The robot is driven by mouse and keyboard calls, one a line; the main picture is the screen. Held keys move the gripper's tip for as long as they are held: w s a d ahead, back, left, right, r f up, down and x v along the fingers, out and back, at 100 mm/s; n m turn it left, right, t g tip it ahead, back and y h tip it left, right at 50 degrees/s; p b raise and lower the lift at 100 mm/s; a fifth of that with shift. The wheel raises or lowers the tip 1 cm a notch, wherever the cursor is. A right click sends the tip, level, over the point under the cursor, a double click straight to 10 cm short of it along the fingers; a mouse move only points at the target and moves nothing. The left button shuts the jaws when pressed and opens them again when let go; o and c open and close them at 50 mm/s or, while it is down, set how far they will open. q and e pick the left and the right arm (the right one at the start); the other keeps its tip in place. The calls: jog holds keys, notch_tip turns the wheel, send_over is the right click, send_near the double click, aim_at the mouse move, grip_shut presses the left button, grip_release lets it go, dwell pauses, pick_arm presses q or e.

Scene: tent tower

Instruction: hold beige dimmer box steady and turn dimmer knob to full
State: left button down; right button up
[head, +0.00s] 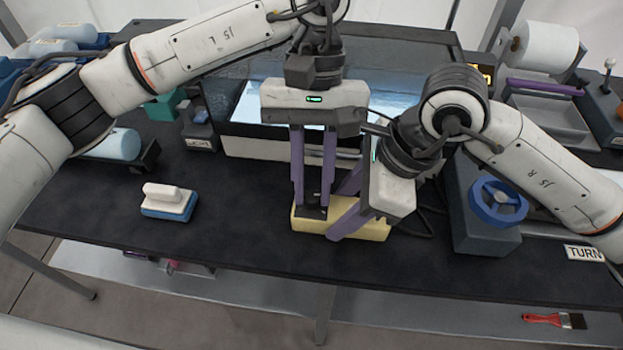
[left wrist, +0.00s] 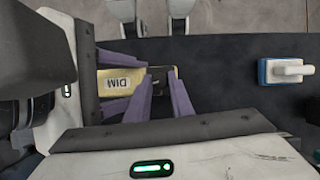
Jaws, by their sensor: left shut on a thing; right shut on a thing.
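The beige dimmer box (head: 372,229) lies on the dark bench near its front middle; its DIM label shows in the left wrist view (left wrist: 124,84). My right gripper (head: 334,214) comes from the right, its purple fingers shut on the box from two sides. My left gripper (head: 312,208) points straight down, its purple fingers at the left end of the box, shut on the dark dimmer knob (left wrist: 158,83). The fingers hide much of the knob, so its turned position cannot be read.
A grey box with a blue handwheel (head: 498,203) stands right of the dimmer box. A blue-and-white block with a handle (head: 168,202) lies on the left. A glass-fronted case (head: 235,140) stands behind. The bench between block and dimmer box is clear.

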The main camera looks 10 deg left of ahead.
pick_arm(q)
jog(key=shift+d+m, duration=0.1)
jog(key=shift+m, duration=0.5)
jog(key=shift+m+y, duration=0.3)
jog(key=c, duration=1.6)
grip_release()
jog(key=shift+o, duration=0.2)
jog(key=v, duration=1.2)
jog(key=shift+r, duration=0.1)
